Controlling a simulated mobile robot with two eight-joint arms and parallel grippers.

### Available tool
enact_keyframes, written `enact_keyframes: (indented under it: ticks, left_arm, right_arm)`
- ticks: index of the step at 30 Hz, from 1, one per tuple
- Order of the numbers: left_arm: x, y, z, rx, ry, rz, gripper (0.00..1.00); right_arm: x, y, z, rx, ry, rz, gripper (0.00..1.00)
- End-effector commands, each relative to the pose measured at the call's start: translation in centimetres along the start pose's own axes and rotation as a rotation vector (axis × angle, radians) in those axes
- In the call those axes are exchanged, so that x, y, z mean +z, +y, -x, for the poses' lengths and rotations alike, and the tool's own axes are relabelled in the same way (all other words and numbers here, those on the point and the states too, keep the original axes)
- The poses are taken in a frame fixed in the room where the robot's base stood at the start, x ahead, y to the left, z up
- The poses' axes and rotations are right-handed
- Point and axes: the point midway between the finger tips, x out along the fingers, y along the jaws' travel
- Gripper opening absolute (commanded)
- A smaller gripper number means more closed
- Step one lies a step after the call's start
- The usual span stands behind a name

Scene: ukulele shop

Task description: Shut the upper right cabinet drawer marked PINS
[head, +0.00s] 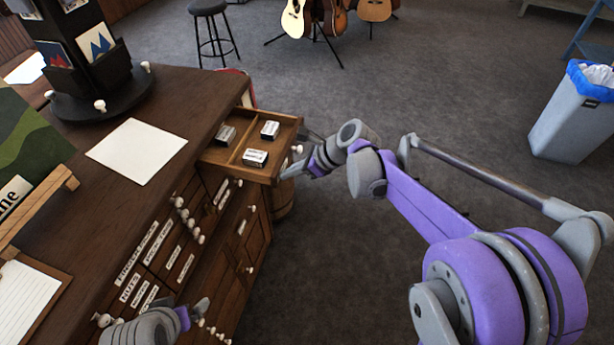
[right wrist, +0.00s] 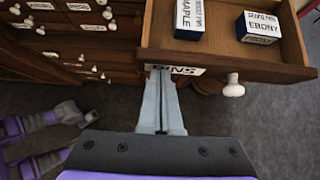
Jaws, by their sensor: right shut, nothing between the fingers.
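The PINS drawer (head: 228,158) is pulled out at the top right end of the wooden cabinet in the head view. Small labelled boxes lie in its compartments. In the right wrist view its front panel (right wrist: 225,62) carries the PINS label (right wrist: 176,69), upside down, and a white knob (right wrist: 233,87). My right gripper (right wrist: 160,72) is shut and empty, fingertips at the label beside the knob; I cannot tell whether they touch. In the head view it (head: 289,170) is partly hidden outside the drawer front. My left gripper (head: 200,308) is low by the cabinet front; its opening is unclear.
Other labelled drawers with white knobs line the cabinet front (head: 165,235). A white sheet (head: 137,151) and a dark display rack (head: 95,75) are on the top. A grey bin (head: 572,120) stands far right. The carpet in front is clear.

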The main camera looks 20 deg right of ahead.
Motion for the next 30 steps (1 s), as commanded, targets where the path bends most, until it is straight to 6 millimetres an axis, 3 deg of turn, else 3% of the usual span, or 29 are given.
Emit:
enact_keyframes:
  ticks: [3,18,30]
  left_arm:
    - [0.3,0.0,-0.3,0.0,-0.003,0.0,1.0]
    - [0.9,0.0,-0.9,0.0,-0.007,0.0,1.0]
    - [0.8,0.0,-0.8,0.0,-0.006,0.0,1.0]
  right_arm:
    - [2.5,0.2,-2.6,0.006,-0.002,0.005,0.0]
    - [12.0,0.1,-12.1,0.003,-0.001,0.004,0.0]
    - [16.3,0.1,-16.3,0.002,-0.001,0.001,0.0]
